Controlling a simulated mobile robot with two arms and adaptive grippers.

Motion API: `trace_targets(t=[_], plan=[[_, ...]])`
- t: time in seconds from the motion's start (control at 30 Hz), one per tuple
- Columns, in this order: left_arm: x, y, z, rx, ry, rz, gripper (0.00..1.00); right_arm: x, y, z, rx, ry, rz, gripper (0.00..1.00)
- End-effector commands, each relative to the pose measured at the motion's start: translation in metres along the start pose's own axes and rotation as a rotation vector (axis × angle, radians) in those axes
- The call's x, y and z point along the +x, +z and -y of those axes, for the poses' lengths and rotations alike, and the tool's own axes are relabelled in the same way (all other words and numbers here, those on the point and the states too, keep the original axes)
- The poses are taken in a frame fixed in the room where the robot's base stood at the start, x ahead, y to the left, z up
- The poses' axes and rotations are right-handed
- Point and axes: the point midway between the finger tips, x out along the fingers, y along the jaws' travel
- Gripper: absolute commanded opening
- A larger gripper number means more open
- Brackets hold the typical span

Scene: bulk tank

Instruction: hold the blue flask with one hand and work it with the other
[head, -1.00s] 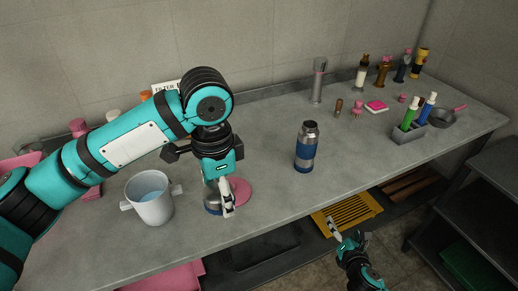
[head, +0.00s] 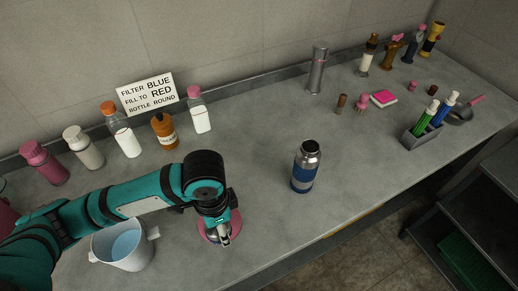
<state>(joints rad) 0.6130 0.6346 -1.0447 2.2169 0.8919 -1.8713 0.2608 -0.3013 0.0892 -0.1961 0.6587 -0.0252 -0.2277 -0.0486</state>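The blue flask (head: 305,168) stands upright on the grey counter, right of the picture's middle. It is steel with blue bands, and its round mouth shows at the top with no cap on it. My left gripper (head: 222,241) points down at a pink round mat (head: 236,226), left of the flask and apart from it. A small metal piece, perhaps a cap, is at its fingertips and mostly hidden by them. I cannot tell whether the fingers are shut on it. My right gripper is not in view.
A white pail (head: 122,247) with pale blue liquid stands left of my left gripper. Several bottles line the wall by a sign (head: 147,92) reading "FILTER BLUE FILL TO RED BOTTLE ROUND". A grey holder (head: 421,139) stands right. Counter around the flask is clear.

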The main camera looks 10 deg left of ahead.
Motion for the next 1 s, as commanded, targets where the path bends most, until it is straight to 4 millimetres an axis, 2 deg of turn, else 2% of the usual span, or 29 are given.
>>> trace_targets(t=[0.07,0.17,0.6,0.7,0.83,1.0], plan=[[0.001,0.005,-0.001,-0.007,0.000,0.000,0.18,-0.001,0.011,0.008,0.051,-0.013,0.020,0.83],[0.003,0.005,0.009,-0.013,-0.002,0.002,0.18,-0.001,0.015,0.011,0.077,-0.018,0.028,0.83],[0.012,-0.024,0.118,-0.013,-0.001,0.001,0.18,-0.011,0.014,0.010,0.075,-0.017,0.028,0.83],[0.014,-0.029,0.137,-0.013,-0.001,0.001,0.18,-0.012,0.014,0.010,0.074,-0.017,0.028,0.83],[0.015,-0.033,0.150,-0.009,0.000,-0.001,0.18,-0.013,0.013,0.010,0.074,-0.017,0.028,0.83],[0.024,-0.033,0.153,-0.009,0.002,0.002,0.18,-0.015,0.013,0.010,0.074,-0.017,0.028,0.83]])
